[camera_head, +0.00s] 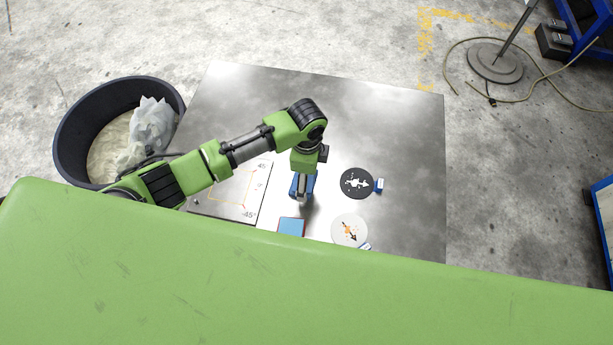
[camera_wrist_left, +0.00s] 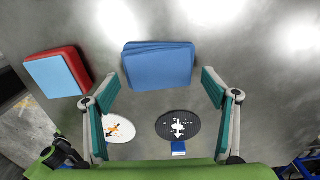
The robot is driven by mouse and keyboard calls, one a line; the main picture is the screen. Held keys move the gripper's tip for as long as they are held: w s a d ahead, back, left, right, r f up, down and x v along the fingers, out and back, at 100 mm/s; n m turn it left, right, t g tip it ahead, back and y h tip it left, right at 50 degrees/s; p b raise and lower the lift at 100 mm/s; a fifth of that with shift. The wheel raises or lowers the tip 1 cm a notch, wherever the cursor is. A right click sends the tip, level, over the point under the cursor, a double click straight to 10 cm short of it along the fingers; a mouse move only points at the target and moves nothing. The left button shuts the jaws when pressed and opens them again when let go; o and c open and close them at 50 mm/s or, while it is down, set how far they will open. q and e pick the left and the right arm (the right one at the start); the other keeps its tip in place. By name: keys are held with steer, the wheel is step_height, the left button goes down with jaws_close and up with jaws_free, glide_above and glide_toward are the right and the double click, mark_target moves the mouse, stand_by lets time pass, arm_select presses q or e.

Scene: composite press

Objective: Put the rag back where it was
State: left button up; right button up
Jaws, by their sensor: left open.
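A blue folded rag (camera_wrist_left: 158,65) lies flat on the grey metal table, seen in the left wrist view. In the head view only a blue part of it (camera_head: 295,184) shows beside my gripper, which hides the rest. My left gripper (camera_wrist_left: 160,80) is open and empty, its two fingers apart on either side of the rag's near part in the wrist view. In the head view the left gripper (camera_head: 303,194) points down over the rag. I cannot tell how high it is above the table. My right gripper is not in view.
A red and light-blue block (camera_head: 291,226) sits near the rag. A black disc (camera_head: 356,183) and a white disc (camera_head: 349,230), each with a small blue tag, lie to the right. A marked plate (camera_head: 228,205) lies left. A dark bin (camera_head: 84,118) stands beside the table (camera_head: 400,120), whose far part is clear.

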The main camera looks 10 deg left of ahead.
arm_select(q)
step_height(320, 180, up, 11)
stand_by(0.3)
stand_by(0.4)
steer(key=shift+s+f, duration=0.1)
steer(key=shift+s, duration=0.05)
